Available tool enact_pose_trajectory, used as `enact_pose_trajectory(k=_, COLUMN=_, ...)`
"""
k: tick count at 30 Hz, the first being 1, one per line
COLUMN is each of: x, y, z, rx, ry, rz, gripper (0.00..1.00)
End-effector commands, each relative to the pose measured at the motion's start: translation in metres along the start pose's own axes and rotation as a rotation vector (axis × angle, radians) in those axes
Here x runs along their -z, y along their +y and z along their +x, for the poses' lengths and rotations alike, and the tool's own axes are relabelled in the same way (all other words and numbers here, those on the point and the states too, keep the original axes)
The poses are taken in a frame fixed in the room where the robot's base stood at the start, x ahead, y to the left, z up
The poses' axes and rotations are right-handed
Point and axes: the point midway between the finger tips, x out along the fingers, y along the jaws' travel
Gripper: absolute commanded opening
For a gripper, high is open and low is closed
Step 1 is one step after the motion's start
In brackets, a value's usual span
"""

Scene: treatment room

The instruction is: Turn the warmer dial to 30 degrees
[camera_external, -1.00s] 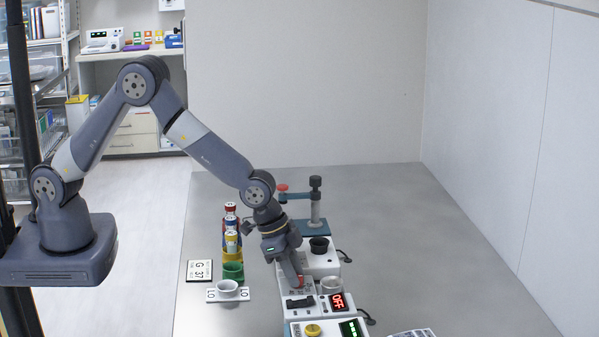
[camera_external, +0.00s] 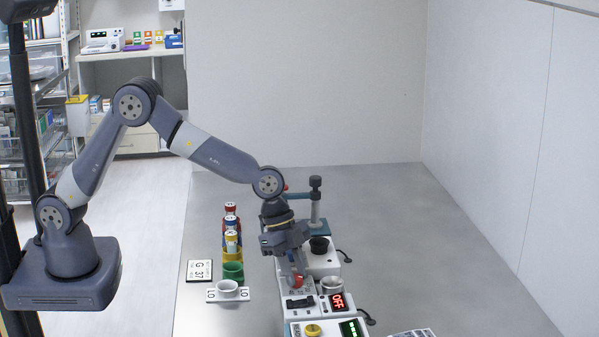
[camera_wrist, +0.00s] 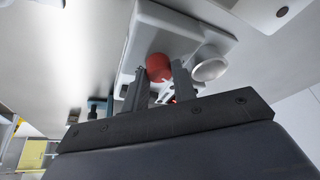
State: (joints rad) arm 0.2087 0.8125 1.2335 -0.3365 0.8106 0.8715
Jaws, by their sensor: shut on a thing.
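A red round dial (camera_external: 299,282) sits on a white warmer unit (camera_external: 322,264) near the front of the bench. My gripper (camera_external: 293,273) points down at it, with the fingers partly hiding the dial. In the wrist view the dial (camera_wrist: 158,67) lies between the two fingers of my gripper (camera_wrist: 160,74), which are shut on it. A pale metal cup (camera_external: 331,284) stands beside the dial and also shows in the wrist view (camera_wrist: 210,68). The degree marks around the dial are too small or hidden to read. A display (camera_external: 338,300) in front reads OFF in red.
A black cup (camera_external: 319,245) and a stand with a dark post (camera_external: 315,205) are behind the dial. The bench's right side is clear.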

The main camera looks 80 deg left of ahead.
Motion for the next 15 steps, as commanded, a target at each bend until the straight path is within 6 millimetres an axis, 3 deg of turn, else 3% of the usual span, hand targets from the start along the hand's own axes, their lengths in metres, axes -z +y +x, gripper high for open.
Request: enact_pose_trajectory(k=15, x=0.0002, y=-0.0015, z=0.0001, rx=-0.077, ry=0.0, rz=0.186, gripper=0.03)
